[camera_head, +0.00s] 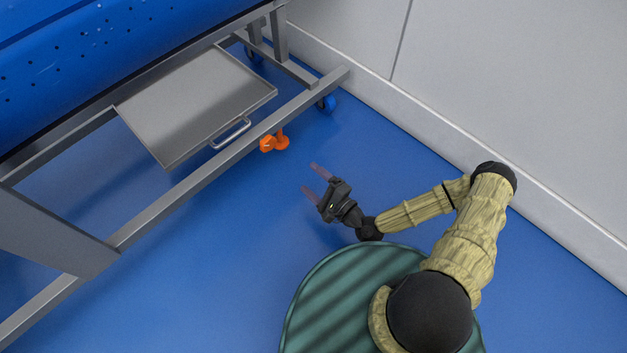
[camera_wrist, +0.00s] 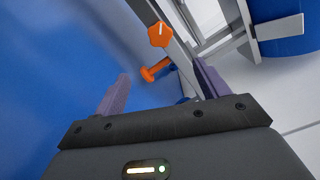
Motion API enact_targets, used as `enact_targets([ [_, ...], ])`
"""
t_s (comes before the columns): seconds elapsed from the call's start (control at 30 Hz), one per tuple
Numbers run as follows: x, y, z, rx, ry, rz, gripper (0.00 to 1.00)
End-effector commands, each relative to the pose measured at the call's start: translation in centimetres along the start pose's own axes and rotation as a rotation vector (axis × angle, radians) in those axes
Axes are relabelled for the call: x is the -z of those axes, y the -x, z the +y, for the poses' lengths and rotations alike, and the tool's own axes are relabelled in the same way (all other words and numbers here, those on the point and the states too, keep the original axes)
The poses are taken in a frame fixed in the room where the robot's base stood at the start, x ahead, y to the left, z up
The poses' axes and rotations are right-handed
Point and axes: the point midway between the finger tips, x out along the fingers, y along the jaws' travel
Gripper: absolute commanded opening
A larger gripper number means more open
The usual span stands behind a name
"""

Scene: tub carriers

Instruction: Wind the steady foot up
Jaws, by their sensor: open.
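The steady foot's orange knob (camera_head: 267,144) sits by the lower rail of the grey carrier frame, with an orange foot (camera_head: 282,143) beside it near the blue floor. In the wrist view the orange knob (camera_wrist: 159,34) shows a white mark on its face, and the orange foot (camera_wrist: 152,73) is below it. My gripper (camera_head: 312,177) is open and empty, to the right of and below the knob in the head view, apart from it. Its two purple fingers (camera_wrist: 160,88) point toward the orange parts. Whether the foot touches the floor I cannot tell.
The grey frame's lower rail (camera_head: 185,198) runs diagonally beside the knob. A grey tray (camera_head: 195,105) with a handle (camera_head: 231,133) lies behind it, under the blue tub (camera_head: 100,60). Blue floor (camera_head: 220,260) is clear in front.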

Motion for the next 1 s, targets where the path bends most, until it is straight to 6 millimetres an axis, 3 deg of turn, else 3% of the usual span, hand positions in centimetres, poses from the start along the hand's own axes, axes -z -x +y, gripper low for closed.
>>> enact_targets([
  [0.33, -0.2, 0.1, -0.4, -0.037, 0.031, -0.011, 0.74],
  [0.57, -0.4, 1.2, -2.1, -0.275, 0.219, -0.064, 0.74],
  [0.77, 0.2, 3.5, -5.0, -0.553, 0.440, -0.114, 0.74],
  [1.0, 1.2, 6.7, -10.8, -0.854, 0.677, -0.146, 0.74],
])
